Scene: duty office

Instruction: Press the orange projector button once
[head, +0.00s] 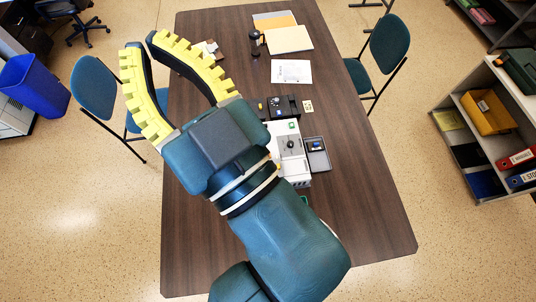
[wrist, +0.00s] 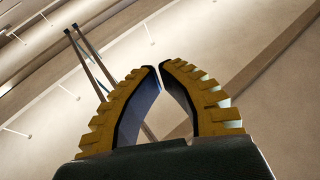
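I cannot make out an orange button for certain. On the brown table in the head view stands a black box (head: 285,107) with small controls; a small yellow spot (head: 261,105) shows at its left end. Nearer is a white and grey device (head: 291,150) with a dark knob and a green spot, partly hidden by my arm. A grey box (head: 317,155) with a blue part sits at its right. My gripper (head: 143,41) is raised toward the upper left, its yellow fingers apart and empty. In the wrist view the gripper (wrist: 158,66) points at the ceiling with a narrow gap between its fingertips.
The brown table (head: 375,215) is clear at the near right. Papers (head: 291,71), a folder (head: 289,39) and a dark cylinder (head: 254,43) lie or stand farther back. Chairs (head: 93,87) (head: 389,43) flank the table. A shelf (head: 490,130) with binders is at right, a blue bin (head: 35,85) at left.

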